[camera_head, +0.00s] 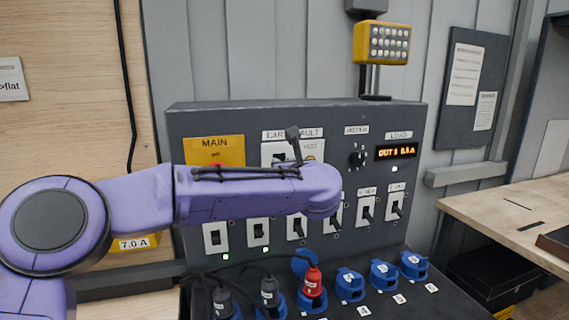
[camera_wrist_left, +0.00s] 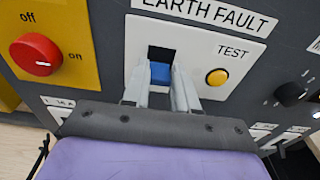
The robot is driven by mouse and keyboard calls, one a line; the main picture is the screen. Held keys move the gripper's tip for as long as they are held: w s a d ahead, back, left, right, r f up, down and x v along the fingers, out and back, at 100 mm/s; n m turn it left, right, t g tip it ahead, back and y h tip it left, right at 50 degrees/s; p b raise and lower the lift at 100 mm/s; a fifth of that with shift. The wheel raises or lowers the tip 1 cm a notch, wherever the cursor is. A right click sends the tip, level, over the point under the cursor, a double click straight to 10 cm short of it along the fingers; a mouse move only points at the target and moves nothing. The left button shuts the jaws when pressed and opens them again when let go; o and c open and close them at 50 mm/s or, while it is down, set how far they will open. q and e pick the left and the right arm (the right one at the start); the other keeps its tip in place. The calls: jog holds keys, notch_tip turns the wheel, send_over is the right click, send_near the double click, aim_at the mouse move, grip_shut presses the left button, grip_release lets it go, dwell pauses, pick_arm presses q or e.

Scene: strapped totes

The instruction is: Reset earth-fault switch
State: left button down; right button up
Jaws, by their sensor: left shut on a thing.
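The earth-fault switch sits on a white plate (camera_wrist_left: 222,45) labelled EARTH FAULT. Its blue lever (camera_wrist_left: 160,73) is at the lower part of a dark slot. A yellow TEST button (camera_wrist_left: 217,77) is to its right. My left gripper (camera_wrist_left: 161,98) is shut on the blue lever, one finger on each side. My right gripper is in neither view.
A red main knob (camera_wrist_left: 36,54) on a yellow plate is left of the switch. A row of breakers (camera_head: 258,232) runs below my arm, with blue sockets (camera_head: 350,285) and several plugs under it. An orange display (camera_head: 397,152) is at the right. A wooden bench (camera_head: 500,208) stands farther right.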

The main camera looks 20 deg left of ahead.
pick_arm(q)
jog(key=shift+w+a+r+g+h+p, duration=0.15)
jog(key=shift+r+g+h+p, duration=0.15)
jog(key=shift+g+h+p, duration=0.65)
jog(key=c, duration=1.2)
grip_release()
jog(key=shift+f, duration=0.1)
jog(key=o, duration=0.3)
jog(key=shift+w, duration=0.1)
